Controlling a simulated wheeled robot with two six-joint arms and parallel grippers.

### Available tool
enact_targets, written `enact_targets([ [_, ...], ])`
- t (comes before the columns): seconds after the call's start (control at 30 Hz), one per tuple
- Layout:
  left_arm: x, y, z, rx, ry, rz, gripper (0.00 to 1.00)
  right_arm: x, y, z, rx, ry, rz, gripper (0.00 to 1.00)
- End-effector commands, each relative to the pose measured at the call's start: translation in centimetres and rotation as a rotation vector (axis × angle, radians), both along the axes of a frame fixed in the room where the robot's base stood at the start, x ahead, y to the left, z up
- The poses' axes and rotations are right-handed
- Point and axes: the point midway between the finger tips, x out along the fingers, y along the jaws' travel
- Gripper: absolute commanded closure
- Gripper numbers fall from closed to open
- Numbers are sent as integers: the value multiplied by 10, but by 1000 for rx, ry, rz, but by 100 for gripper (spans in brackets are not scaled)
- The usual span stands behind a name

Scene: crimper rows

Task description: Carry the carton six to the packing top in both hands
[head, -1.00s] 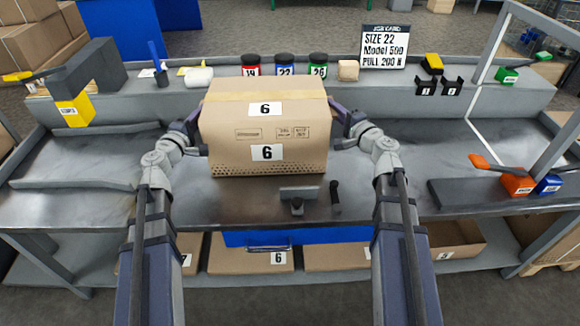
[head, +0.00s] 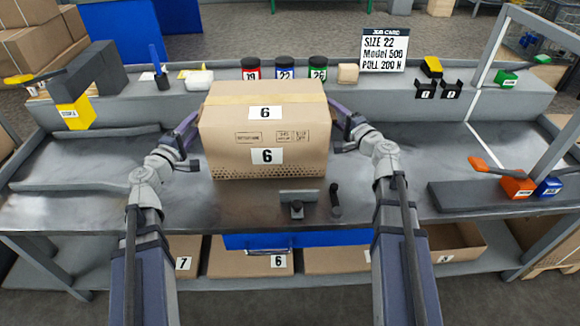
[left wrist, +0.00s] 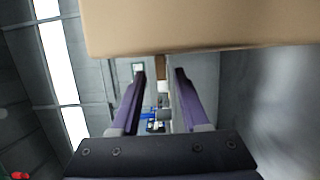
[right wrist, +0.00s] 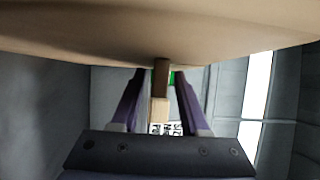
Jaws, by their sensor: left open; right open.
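The carton marked 6 (head: 225,150) stands upright on the grey metal bench top (head: 150,208), near its middle. It also fills the top of the left wrist view (left wrist: 200,25) and the right wrist view (right wrist: 160,32). I cannot tell from a label which surface is the packing top.
A stamp-like tool (head: 297,201) and a small dark handle (head: 336,200) are in front of the carton. Red, blue and green jars (head: 285,69) and a job card (head: 385,50) stand on the ledge behind. Numbered cartons (head: 250,258) lie on the shelf below.

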Motion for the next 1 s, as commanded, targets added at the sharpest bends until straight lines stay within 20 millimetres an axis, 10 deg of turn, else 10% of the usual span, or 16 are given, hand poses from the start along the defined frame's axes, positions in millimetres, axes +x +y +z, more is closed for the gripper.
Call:
enact_targets([
  [0.43,-29,10,0,0,0,-1,55,-8,-4,0,0,0,-1,55],
  [1.0,-28,10,0,0,0,0,55,-99,-46,0,0,0,-2,55],
])
